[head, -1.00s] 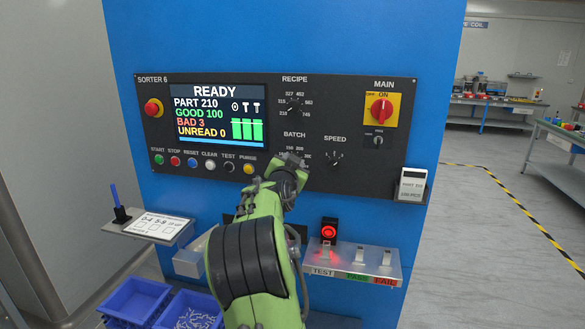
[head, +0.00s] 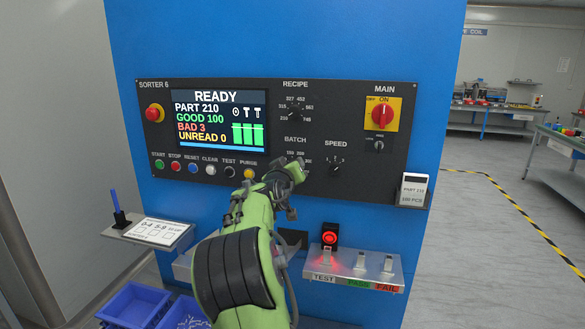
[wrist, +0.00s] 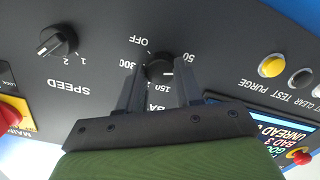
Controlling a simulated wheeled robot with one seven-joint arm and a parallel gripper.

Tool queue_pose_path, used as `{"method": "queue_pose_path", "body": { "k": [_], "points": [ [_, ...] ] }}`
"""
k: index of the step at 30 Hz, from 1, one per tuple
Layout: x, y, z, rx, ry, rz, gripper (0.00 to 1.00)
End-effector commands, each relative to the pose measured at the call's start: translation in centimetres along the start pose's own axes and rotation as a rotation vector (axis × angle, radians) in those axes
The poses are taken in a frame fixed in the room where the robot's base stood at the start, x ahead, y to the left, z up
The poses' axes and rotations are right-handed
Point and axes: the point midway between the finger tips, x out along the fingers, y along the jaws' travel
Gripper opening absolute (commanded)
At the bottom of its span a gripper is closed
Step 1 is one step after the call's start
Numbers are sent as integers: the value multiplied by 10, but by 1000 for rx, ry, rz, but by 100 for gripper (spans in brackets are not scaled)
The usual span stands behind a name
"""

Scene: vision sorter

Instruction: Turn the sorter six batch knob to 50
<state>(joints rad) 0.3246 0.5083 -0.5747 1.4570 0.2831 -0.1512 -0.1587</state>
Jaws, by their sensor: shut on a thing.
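The batch knob (wrist: 159,68) is a small black knob on the dark panel of sorter six. It shows between my fingers in the wrist view, where the picture is upside down. Labels OFF, 50, 150 and 300 stand around it. Its pale mark appears to lie toward the 50 and 150 side; the exact setting is hard to tell. My gripper (wrist: 158,76) is shut on the knob, one finger on each side. In the head view my gripper (head: 298,168) reaches the panel under the BATCH label and hides the knob.
The speed knob (wrist: 57,41) sits beside it, and the recipe knob (head: 296,112) above. The screen (head: 218,120) reads READY, PART 210. A row of push buttons (head: 193,168) lies left of my gripper. The red main switch (head: 382,113) is at right. A chute shelf (head: 345,268) juts out below.

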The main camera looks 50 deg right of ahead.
Motion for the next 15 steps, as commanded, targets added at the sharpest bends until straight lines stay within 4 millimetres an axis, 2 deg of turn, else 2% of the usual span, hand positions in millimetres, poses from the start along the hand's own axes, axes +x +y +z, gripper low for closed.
{"method": "queue_pose_path", "body": {
  "k": [6, 15],
  "points": [
    [0, -1, 0, -155, -9, 8, 4],
    [0, -1, 0, -282, -15, 17, 4]
  ]
}}
